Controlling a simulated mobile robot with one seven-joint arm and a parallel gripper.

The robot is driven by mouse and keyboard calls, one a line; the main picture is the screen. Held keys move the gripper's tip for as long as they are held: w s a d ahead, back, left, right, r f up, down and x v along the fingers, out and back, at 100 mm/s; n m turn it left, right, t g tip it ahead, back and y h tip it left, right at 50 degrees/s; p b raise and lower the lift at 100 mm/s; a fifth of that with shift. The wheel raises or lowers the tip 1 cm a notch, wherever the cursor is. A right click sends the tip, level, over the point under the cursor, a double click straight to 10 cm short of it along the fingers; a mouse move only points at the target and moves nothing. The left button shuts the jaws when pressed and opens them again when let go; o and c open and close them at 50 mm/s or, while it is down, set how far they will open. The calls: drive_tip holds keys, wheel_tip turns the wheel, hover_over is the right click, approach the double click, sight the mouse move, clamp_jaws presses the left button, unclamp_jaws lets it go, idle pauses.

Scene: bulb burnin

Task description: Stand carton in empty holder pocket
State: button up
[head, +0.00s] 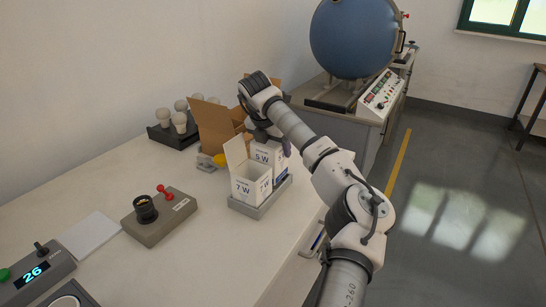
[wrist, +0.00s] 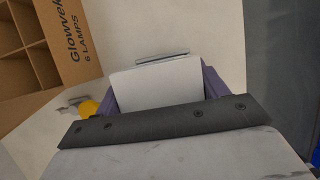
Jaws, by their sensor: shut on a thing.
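My gripper (head: 268,134) is shut on the white 5 W carton (head: 267,155). In the wrist view the carton's plain white face (wrist: 155,82) shows between the two purple fingers (wrist: 160,88). The carton looks upright, behind the 7 W carton (head: 249,188), which stands with a flap up in the grey holder (head: 246,209). The 5 W carton is over or in the holder's far part. Its lower end is mostly hidden, so I cannot tell whether it rests on the bottom. A thin grey edge lies just beyond it in the wrist view.
A brown lamp box (head: 214,125) stands open behind the holder, with a yellow item (head: 221,159) near it. Bulbs in a black rack (head: 176,132) are at the back left. A box with a red lever (head: 160,214) stands left.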

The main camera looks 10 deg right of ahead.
drive_tip(key=shift+f, duration=2)
drive_tip(key=shift+f, duration=0.1)
drive_tip(key=shift+f, duration=0.15)
drive_tip(key=o, duration=1)
drive_tip(key=b+v, duration=0.1)
drive_tip(key=v, duration=1.1)
drive_tip(key=shift+r, duration=0.25)
